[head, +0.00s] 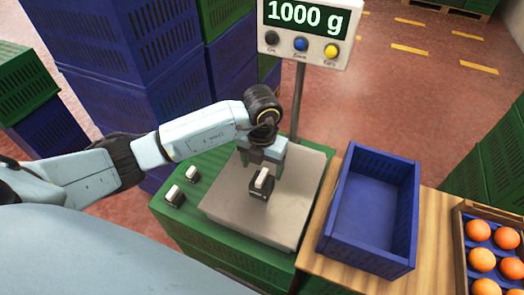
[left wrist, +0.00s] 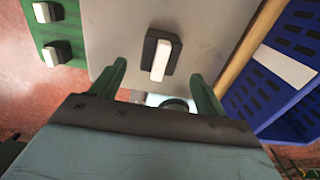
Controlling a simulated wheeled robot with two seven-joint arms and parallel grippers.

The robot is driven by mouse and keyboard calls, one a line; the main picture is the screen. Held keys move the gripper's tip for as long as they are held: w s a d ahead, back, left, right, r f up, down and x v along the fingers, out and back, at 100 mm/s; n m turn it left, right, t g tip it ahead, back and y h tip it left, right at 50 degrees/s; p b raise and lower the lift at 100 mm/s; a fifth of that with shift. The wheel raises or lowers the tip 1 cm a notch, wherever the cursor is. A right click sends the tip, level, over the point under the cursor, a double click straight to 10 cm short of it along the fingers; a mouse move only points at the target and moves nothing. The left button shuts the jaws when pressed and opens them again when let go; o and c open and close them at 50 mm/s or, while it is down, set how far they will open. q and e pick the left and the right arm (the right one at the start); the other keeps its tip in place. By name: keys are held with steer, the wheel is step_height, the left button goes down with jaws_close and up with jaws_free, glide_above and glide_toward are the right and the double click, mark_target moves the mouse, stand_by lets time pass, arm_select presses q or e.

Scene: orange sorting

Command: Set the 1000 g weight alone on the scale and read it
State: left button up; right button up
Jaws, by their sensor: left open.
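One dark weight with a white grip (head: 261,184) stands alone on the metal scale plate (head: 230,205); it also shows in the left wrist view (left wrist: 159,57). The scale display (head: 306,17) reads 1000 g. My left gripper (head: 262,172) is open above the plate, beside the weight. In the left wrist view its two green fingers (left wrist: 160,85) are apart, with the weight beyond their tips and nothing between them. My right gripper is not in view.
Two more weights (head: 173,195) (head: 191,174) stand on the green crate top left of the plate. An empty blue crate (head: 362,215) stands right of the scale on a wooden table (head: 436,240). A tray of oranges (head: 462,250) is at far right. Stacked crates (head: 130,70) rise behind my arm.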

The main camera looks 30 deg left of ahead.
arm_select(q)
steer(key=shift+r+p, duration=0.35)
steer(key=shift+r, duration=1.6)
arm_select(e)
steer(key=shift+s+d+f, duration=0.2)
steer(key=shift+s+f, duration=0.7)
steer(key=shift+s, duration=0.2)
